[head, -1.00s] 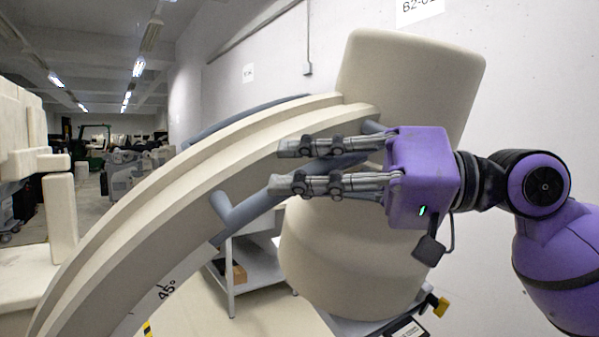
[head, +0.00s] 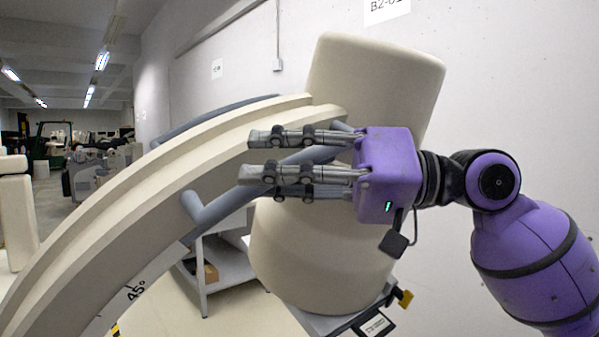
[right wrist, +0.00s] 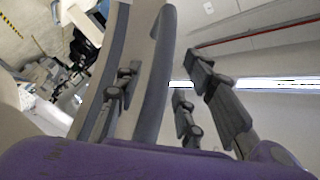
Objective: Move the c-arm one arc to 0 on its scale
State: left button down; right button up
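The c-arm's cream arc (head: 95,225) rises from the lower left to a thick cream cylindrical head (head: 375,80) in the head view. A black 45° mark (head: 136,291) shows on its lower side; no 0 mark is visible. A grey-blue handle rail (head: 225,205) runs along the arc's near side. My right gripper (head: 255,155) is at the rail's upper part, fingers pointing left and apart. In the right wrist view the rail (right wrist: 158,75) passes between the spread fingers (right wrist: 160,85); I cannot tell whether they touch it. My left gripper is not in view.
A grey metal shelf cart (head: 225,265) stands behind and below the arc. A pale wall (head: 520,100) closes off the right. A cream block (head: 17,215) stands at the left edge. Covered carts (head: 95,170) stand farther back along an open aisle.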

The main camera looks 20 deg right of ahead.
jog(key=shift+s+d, duration=0.2)
jog(key=shift+d, duration=0.35)
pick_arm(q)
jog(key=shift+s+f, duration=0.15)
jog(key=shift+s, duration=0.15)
pick_arm(e)
jog(key=v, duration=1.1)
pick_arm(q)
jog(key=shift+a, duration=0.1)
